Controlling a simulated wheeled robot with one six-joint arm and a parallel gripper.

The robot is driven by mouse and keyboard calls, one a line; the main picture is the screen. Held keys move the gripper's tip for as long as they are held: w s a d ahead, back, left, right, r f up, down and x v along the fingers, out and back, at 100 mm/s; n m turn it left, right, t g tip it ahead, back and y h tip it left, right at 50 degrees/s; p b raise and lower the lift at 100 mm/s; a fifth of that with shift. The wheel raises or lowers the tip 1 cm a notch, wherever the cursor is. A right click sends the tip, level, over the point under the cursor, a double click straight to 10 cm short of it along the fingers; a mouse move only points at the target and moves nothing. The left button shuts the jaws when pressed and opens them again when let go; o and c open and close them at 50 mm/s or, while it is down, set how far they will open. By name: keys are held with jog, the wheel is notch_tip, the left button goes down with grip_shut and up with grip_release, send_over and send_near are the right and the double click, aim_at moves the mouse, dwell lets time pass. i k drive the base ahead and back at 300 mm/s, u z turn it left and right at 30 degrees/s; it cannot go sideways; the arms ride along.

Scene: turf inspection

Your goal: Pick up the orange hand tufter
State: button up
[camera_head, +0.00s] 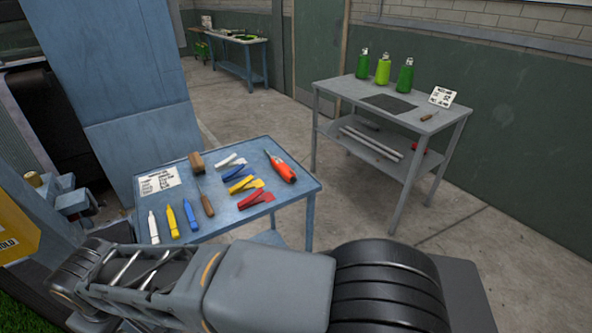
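The orange hand tufter (283,170) lies at the back right of the blue table (276,213). It has an orange body with a dark patch, and a thin pale tip points to the back left. Nothing touches it. My arm crosses the bottom of the view, in front of the table. The end of my arm with the gripper cannot be made out, so whether it is open or shut does not show.
Around the tufter lie a red clip (257,199), a yellow clip (245,184), a blue clip (237,172), a wooden-handled tool (207,204), several markers (172,221) and a card (157,182). A grey table (441,121) with green bottles (383,69) stands behind right. Open floor (345,205) lies between.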

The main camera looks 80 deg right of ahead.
aim_at(286, 173)
jog(key=z, duration=1.6)
jog(key=k, duration=0.3)
jog(key=z, duration=0.75)
jog(key=i, duration=0.5)
jog(key=z, duration=2.05)
jog(key=i, duration=1.9)
jog(key=u, duration=3.5)
